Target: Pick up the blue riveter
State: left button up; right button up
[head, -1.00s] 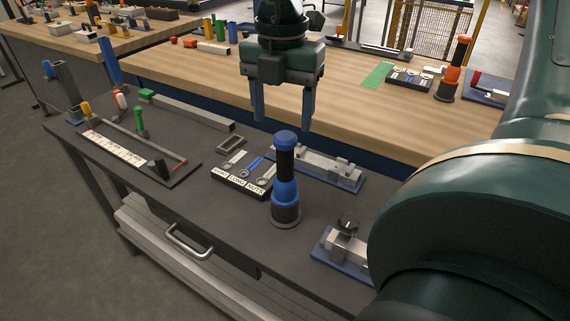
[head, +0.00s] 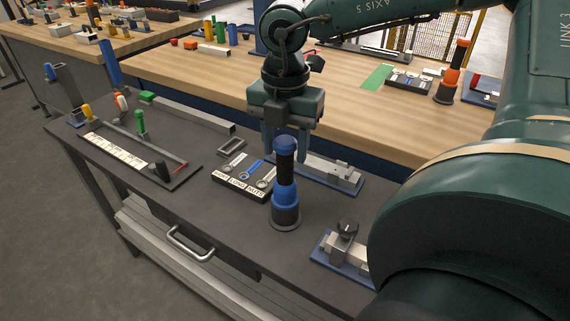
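The blue riveter (head: 285,191) stands upright on the dark workbench, with a blue cap, a black grip, a blue collar and a dark round base. My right gripper (head: 285,147) points down at the riveter's upper end. Its fingers are open, one on each side of the blue cap in the picture. The cap and grip hide part of the space between the fingers, so the gripper looks to be behind or around the top; I cannot tell which. No grip on the riveter shows. My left gripper is not in view.
A labelled black tray (head: 240,186) with wrenches lies left of the riveter. Blue-based metal fixtures (head: 325,172) lie behind and to its right (head: 341,252). A rack with coloured-handled tools (head: 130,155) is at left. An orange riveter (head: 453,75) stands on the wooden bench.

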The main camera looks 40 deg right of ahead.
jog(key=c, duration=0.6)
jog(key=shift+r, duration=0.15)
